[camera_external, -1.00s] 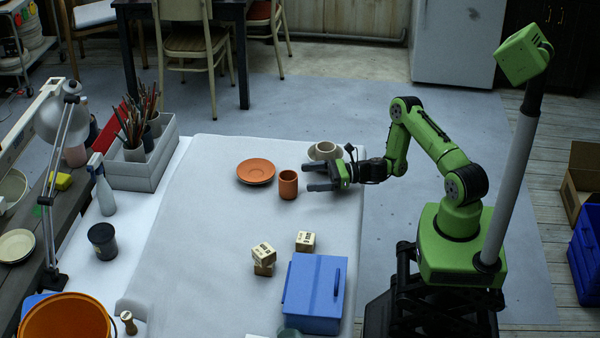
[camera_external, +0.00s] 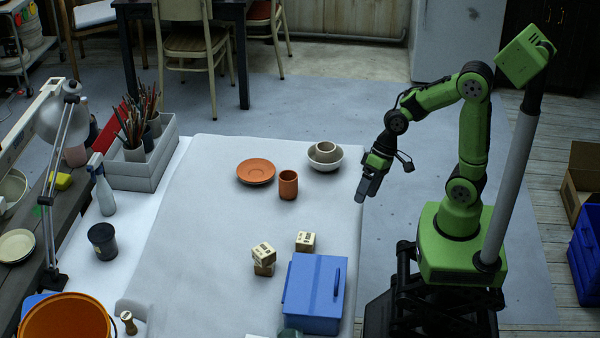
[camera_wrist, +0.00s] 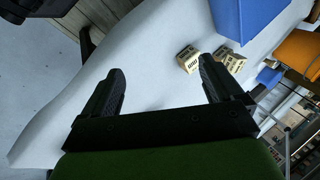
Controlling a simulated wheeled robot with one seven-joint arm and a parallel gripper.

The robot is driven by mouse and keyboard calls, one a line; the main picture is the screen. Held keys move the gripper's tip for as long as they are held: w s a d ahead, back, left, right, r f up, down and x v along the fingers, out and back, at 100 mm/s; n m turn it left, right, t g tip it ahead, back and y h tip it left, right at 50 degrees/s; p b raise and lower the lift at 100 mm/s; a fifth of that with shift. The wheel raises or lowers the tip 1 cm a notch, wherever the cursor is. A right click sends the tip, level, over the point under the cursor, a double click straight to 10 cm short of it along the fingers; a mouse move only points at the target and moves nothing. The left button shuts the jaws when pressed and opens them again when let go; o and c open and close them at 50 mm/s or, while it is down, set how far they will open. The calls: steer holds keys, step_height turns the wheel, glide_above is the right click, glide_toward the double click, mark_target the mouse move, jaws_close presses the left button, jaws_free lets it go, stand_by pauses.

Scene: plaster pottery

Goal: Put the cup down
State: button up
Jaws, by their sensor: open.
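An orange cup (camera_external: 288,185) stands upright on the white-covered table (camera_external: 215,230). An orange saucer (camera_external: 256,171) lies just left of it and apart from it. A smaller beige cup (camera_external: 325,151) sits in a white bowl (camera_external: 325,163) at the table's back right. My gripper (camera_external: 366,190) is at the table's right edge, right of the orange cup and clear of it. In the wrist view my gripper (camera_wrist: 162,88) shows its two fingers wide apart with nothing between them. No cup shows in the wrist view.
A blue box (camera_external: 314,292) stands at the front right of the table. Several wooden blocks (camera_external: 264,255) are near it; they also show in the wrist view (camera_wrist: 188,58). A grey tray of brushes (camera_external: 148,166) stands at the left. The table's middle is clear.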

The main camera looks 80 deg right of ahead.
steer(key=s+d+r+n+t+h, duration=0.1)
steer(key=s+d+r+n+h, duration=0.1)
steer(key=s+r, duration=0.2)
steer(key=s+d+r+n+t+h, duration=0.1)
steer(key=s+r, duration=0.3)
steer(key=s, duration=0.4)
steer(key=shift+d+r+n+h, duration=0.3)
steer(key=shift+d+n+h, duration=0.25)
steer(key=shift+n, duration=0.35)
steer(key=shift+s+a, duration=0.1)
step_height(320, 180, up, 12)
steer(key=p, duration=1.1)
steer(key=shift+f, duration=0.2)
